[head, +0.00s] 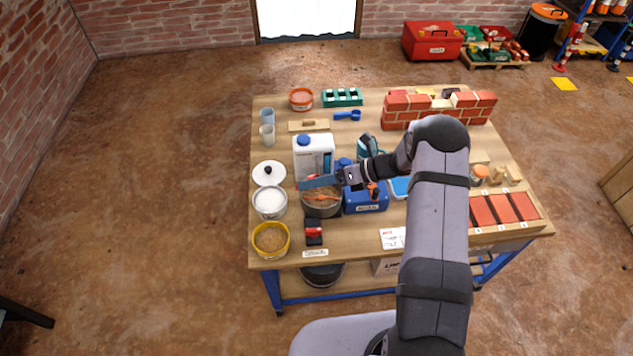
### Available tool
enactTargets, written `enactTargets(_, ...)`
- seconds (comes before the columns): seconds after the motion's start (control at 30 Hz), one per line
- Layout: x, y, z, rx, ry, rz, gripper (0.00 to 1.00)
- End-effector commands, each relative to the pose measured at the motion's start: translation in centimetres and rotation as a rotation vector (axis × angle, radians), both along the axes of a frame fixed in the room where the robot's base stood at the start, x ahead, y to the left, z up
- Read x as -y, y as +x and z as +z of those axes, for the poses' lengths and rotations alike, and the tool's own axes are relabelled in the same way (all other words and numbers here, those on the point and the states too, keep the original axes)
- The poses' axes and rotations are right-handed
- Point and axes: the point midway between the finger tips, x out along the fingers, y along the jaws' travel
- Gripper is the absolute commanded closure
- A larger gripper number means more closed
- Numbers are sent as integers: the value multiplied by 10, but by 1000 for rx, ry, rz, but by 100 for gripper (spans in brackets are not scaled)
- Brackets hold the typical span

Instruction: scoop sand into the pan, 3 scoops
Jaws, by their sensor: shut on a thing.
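My gripper (346,178) is over the left middle of the table, pointing left. It is shut on a long flat blue tool (317,182), which lies across the back of a dark round pan (322,213). The tool's exact shape and whether it carries sand are too small to tell. The pan has brown material inside and an orange piece across it. A yellow bucket (285,252) with tan sand (270,238) stands at the table's front left. A blue scoop (347,115) lies at the back of the table.
A white tub (269,203), a white lid (269,173) and a white jug (313,153) stand near the pan. A blue box (366,200) is right of it, and a red-black item (313,232) is in front. A brick wall (440,110) stands at the back right.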

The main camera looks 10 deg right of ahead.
Motion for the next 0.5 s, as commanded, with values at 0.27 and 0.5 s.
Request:
enactTargets(0.27,0,0,23,0,1,1,60)
enactTargets(0.5,0,0,34,0,0,0,60)
